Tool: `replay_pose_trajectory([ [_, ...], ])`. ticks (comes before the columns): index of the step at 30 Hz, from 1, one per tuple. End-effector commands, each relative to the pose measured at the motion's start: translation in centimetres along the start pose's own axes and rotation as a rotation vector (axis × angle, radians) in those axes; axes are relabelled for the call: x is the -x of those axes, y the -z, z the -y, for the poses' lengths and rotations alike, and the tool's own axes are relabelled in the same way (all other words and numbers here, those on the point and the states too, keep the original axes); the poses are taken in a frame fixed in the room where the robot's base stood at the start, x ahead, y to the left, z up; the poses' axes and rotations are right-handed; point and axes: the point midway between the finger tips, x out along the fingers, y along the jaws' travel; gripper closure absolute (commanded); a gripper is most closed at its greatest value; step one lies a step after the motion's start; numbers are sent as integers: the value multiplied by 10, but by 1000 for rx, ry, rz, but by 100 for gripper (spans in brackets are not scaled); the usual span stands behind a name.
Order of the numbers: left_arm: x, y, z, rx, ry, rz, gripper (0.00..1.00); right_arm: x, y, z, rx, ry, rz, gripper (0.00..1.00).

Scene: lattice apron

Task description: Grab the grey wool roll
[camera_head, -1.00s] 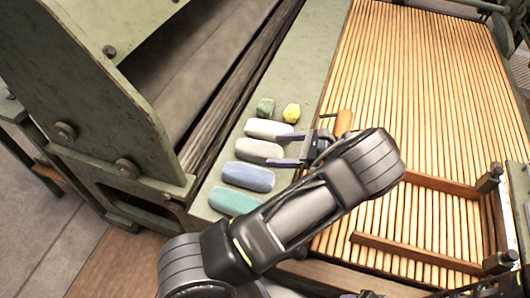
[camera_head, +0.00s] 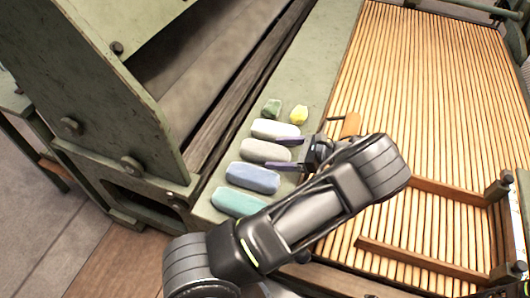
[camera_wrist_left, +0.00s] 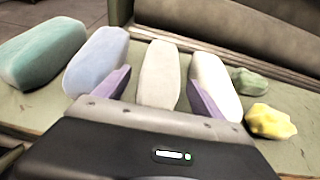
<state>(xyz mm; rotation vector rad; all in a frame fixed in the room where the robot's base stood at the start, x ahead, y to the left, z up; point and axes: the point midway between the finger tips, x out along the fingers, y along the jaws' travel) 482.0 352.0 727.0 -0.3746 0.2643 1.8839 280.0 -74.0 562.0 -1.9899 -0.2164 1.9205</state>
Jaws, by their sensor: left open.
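The grey wool roll (camera_head: 262,151) lies on the green metal apron (camera_head: 311,87), between a white roll (camera_head: 275,129) and a blue roll (camera_head: 252,178). My left gripper (camera_head: 274,154) is open at the right end of the grey roll, with one purple finger on each side of it. In the left wrist view the grey roll (camera_wrist_left: 159,75) stands out between the two fingers of the left gripper (camera_wrist_left: 157,88). Its near end is hidden by the gripper body. I cannot tell whether the fingers touch it. My right gripper is not in view.
A teal roll (camera_head: 238,202) lies beyond the blue one. Small green (camera_head: 272,109) and yellow (camera_head: 299,114) lumps lie past the white roll. A slatted wooden lattice (camera_head: 424,80) spreads to the right; a green machine frame (camera_head: 97,85) rises at left. Neighbouring rolls sit close.

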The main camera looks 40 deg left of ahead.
Motion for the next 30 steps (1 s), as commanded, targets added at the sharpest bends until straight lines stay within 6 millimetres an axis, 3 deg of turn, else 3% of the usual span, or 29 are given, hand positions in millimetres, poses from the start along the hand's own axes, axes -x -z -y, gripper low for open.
replay_pose_trajectory([
  [7, -9, 0, -1, -1, -1, 2, 20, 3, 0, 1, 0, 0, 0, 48],
  [16, -48, 1, -1, -1, -1, 1, 20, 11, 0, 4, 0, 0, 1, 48],
  [30, -52, 2, 0, 0, 1, -1, 20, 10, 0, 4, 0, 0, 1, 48],
])
